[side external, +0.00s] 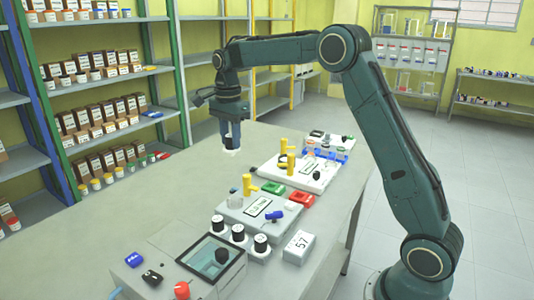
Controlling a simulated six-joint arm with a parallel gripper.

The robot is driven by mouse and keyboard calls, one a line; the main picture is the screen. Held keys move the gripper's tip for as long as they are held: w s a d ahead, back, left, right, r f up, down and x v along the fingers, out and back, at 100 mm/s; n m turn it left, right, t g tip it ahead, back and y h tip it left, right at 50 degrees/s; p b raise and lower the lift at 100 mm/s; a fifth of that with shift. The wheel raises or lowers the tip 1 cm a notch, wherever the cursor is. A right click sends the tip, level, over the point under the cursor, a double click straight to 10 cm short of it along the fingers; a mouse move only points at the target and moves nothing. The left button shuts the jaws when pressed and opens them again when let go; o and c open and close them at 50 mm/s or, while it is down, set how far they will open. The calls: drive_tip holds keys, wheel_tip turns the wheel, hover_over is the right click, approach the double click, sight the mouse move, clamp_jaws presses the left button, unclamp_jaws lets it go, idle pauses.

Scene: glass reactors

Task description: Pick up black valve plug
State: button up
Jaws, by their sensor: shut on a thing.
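My gripper (231,150) hangs pointing down above the back left part of the grey table. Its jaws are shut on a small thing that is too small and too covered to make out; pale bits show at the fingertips. I cannot tell whether this black piece is the black valve plug.
The table's left side is clear.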

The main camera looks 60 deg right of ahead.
drive_tip(key=shift+r, duration=1.5)
drive_tip(key=shift+d+f, duration=0.1)
drive_tip(key=s+d+f+m, duration=0.6)
drive_tip(key=s+d+f, duration=0.7)
drive_tip(key=d+f, duration=0.2)
drive_tip(key=shift+s+d+f, duration=0.2)
drive_tip(key=shift+s+d, duration=0.15)
drive_tip(key=shift+d, duration=0.45)
drive_tip(key=shift+f, duration=0.2)
drive_tip(key=shift+f, duration=1.8)
drive_tip(key=shift+f, duration=1.55)
